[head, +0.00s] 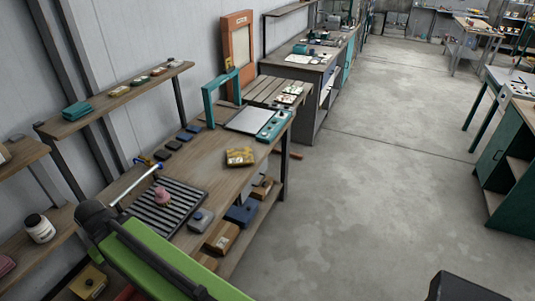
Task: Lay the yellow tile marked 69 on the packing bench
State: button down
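A yellow tile-like piece with dark markings (240,157) lies flat on the near wooden bench (212,150), close to its right edge. Its markings are too small to read, so I cannot tell whether they say 69. Small yellowish pieces also sit on the shelf above the bench, including one at the middle left (119,91). I cannot tell which bench is the packing bench. My green arm link crosses the lower left, over the near end of the bench. My gripper's fingers do not show.
A ribbed black tray (165,206) holds a pink object (162,194). A pale board (247,120) lies near a teal frame (221,99) at the bench's far end. Boxes (222,236) sit below the bench. Open concrete floor (350,190) lies right, before a green cabinet (507,165).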

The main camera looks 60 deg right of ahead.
aim_at(222, 159)
jog(key=z, duration=1.9)
jog(key=i, duration=1.35)
jog(key=u, duration=1.8)
jog(key=k, duration=0.95)
jog(key=z, duration=0.2)
jog(key=i, duration=0.9)
jog(key=u, duration=0.1)
